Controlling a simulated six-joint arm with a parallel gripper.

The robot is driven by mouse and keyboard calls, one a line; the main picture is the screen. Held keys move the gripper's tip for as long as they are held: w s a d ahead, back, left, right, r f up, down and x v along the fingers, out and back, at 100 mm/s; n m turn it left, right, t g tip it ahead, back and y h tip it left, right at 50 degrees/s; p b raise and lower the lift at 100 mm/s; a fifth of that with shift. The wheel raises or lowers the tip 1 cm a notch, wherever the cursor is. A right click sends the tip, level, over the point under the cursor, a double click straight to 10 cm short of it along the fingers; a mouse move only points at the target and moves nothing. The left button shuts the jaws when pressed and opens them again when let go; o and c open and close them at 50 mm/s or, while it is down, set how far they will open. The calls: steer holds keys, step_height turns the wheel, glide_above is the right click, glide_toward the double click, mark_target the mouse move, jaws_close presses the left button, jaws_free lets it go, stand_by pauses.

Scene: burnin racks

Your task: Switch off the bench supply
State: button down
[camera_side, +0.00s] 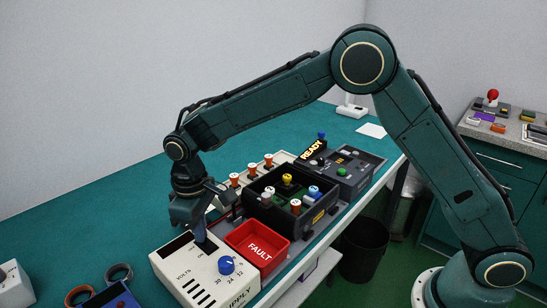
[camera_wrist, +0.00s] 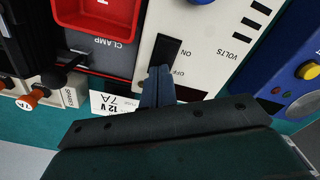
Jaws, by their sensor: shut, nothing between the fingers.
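The bench supply (camera_side: 200,277) is a cream box with a blue knob (camera_side: 226,265), volt markings and "SUPPLY" lettering. In the wrist view, its panel (camera_wrist: 215,45) shows a black switch (camera_wrist: 168,47) with ON and OFF labels. My gripper (camera_side: 200,238) is shut and empty, pointing down at the supply's top. In the wrist view, the closed fingertips (camera_wrist: 158,74) are over the switch, near the OFF label, and cover part of it. I cannot tell whether they touch it or which way the switch is set.
A red FAULT tray (camera_side: 257,250) sits right beside the supply. A blue box (camera_wrist: 300,75) and rings lie on the supply's other side.

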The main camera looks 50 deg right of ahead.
steer(key=shift+r, duration=3.5)
steer(key=shift+r, duration=0.1)
steer(key=s+d+r+m+t, duration=0.3)
steer(key=s+d+r, duration=0.9)
steer(key=d, duration=0.2)
steer(key=s+d+f+m+t, duration=0.1)
steer(key=s+d, duration=0.3)
steer(key=s, duration=0.4)
steer(key=s+d+m+t, duration=0.1)
steer(key=s+d, duration=0.3)
steer(key=s, duration=0.5)
steer(key=shift+s+f+m+t, duration=0.3)
steer(key=shift+f+m, duration=0.1)
steer(key=shift+m, duration=0.1)
